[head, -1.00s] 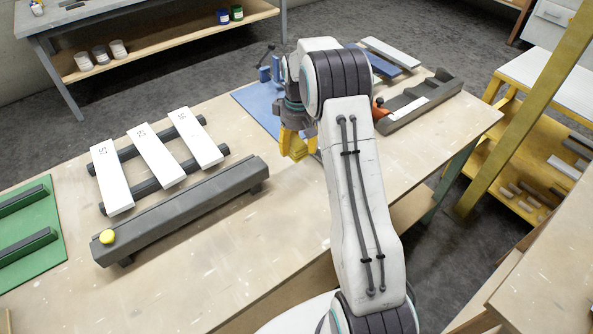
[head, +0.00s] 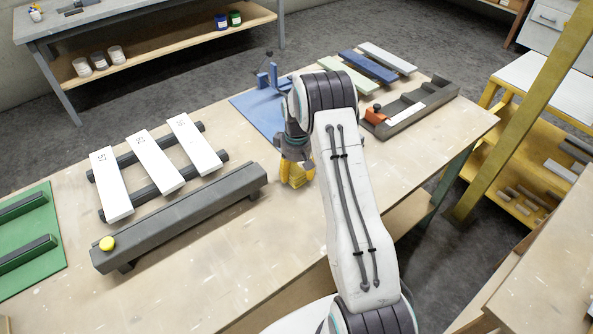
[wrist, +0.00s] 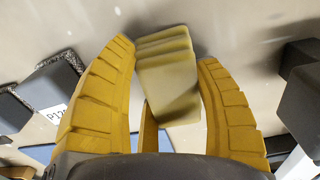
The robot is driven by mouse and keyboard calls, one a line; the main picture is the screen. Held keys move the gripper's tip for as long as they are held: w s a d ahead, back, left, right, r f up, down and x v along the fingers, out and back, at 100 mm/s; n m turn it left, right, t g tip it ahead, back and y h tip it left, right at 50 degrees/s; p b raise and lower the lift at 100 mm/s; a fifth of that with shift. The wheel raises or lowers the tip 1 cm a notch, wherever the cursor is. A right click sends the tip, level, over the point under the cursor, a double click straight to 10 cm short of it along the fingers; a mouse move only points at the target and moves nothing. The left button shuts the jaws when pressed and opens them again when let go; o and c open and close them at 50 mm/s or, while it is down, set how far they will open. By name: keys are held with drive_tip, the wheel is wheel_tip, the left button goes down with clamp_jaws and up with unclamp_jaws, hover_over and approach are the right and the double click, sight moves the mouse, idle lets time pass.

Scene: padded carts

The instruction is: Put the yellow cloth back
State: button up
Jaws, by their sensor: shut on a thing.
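A folded, pale yellow cloth (wrist: 168,80) with stacked layers sits between the yellow fingers of my gripper in the wrist view. My gripper (wrist: 170,95) is shut on it. In the head view my gripper (head: 297,178) hangs over the workbench, just right of the long dark grey rail. There its fingers and the cloth are both yellow, and I cannot tell them apart. Whether the cloth touches the bench top is not clear.
The dark rail (head: 185,215) bears a round yellow knob (head: 107,243). White boards (head: 155,160) lie on two bars behind it. A blue fixture (head: 262,110), a grey tray (head: 415,108) with an orange tool (head: 375,114) and coloured boards (head: 368,66) stand farther right. Bare bench (head: 250,235) lies in front.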

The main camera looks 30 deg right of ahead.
sight(296, 167)
drive_tip(key=o, duration=1.3)
drive_tip(key=shift+o, duration=0.2)
wheel_tip(296, 167, up, 12)
drive_tip(key=shift+f+b, duration=0.2)
drive_tip(key=shift+b, duration=0.15)
drive_tip(key=s+a+r+m+t, duration=0.1)
drive_tip(key=s+a+r, duration=0.3)
drive_tip(key=s+r, duration=0.3)
drive_tip(key=s+a+r+t, duration=0.1)
drive_tip(key=s+a+r, duration=0.3)
drive_tip(key=s+r, duration=0.3)
drive_tip(key=s+a, duration=0.2)
drive_tip(key=s, duration=0.6)
drive_tip(key=s+a+f+m+t, duration=0.1)
drive_tip(key=s+a, duration=0.1)
drive_tip(key=s, duration=0.7)
drive_tip(key=shift+s+t, duration=0.15)
drive_tip(key=shift+t, duration=0.15)
drive_tip(key=shift+f, duration=0.1)
